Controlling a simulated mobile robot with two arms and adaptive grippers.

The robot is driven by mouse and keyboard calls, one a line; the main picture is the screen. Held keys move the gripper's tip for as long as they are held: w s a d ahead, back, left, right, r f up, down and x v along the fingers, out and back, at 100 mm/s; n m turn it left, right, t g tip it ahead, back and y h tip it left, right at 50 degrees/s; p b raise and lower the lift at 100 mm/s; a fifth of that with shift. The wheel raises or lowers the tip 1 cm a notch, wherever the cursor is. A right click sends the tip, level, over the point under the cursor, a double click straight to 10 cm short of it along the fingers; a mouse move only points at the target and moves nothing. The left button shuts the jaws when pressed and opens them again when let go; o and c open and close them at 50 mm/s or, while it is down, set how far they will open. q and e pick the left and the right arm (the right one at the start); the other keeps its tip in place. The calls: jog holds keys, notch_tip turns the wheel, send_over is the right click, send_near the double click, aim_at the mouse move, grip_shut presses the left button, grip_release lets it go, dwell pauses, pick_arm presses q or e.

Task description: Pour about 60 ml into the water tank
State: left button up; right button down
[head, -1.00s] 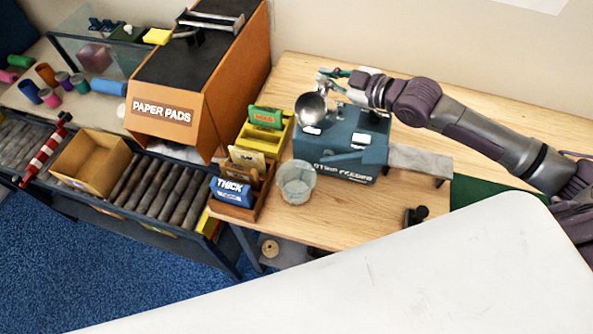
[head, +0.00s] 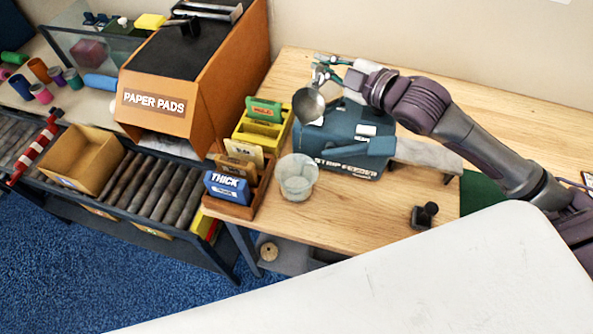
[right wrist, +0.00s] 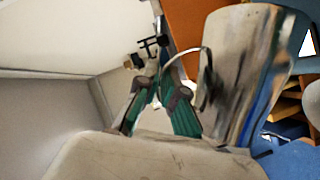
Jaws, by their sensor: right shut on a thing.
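My right gripper (head: 324,72) is shut on the handle of a shiny metal jug (head: 308,106). The jug hangs above the left end of the teal strip feeder (head: 352,168) and hides part of its top. In the right wrist view the green fingers (right wrist: 160,112) meet at the jug's thin handle, and the jug's metal wall (right wrist: 250,65) fills the right side. No label marks the water tank; the feeder's top has small white patches (head: 366,130). My left gripper is not in view.
A clear cup (head: 297,178) stands on the wooden table (head: 390,218) in front of the feeder. Boxes of labelled cards (head: 230,188) stand left of it, beside the orange Paper Pads machine (head: 205,95). A small black fixture (head: 424,215) sits at the table's front.

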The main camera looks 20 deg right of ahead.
jog(key=shift+s+a+f+n+b, duration=0.1)
jog(key=shift+s+a+n+b, duration=0.25)
jog(key=shift+b, duration=0.55)
jog(key=shift+w+d, duration=0.1)
jog(key=shift+d, duration=0.05)
jog(key=shift+n+t+b, duration=0.25)
jog(key=shift+t+b, duration=0.05)
jog(key=shift+b, duration=0.05)
jog(key=shift+s+b, duration=0.25)
jog(key=shift+b, duration=0.4)
dwell(0.6)
jog(key=shift+s+a+n, duration=0.15)
jog(key=shift+a+n, duration=0.2)
jog(key=shift+n, duration=0.05)
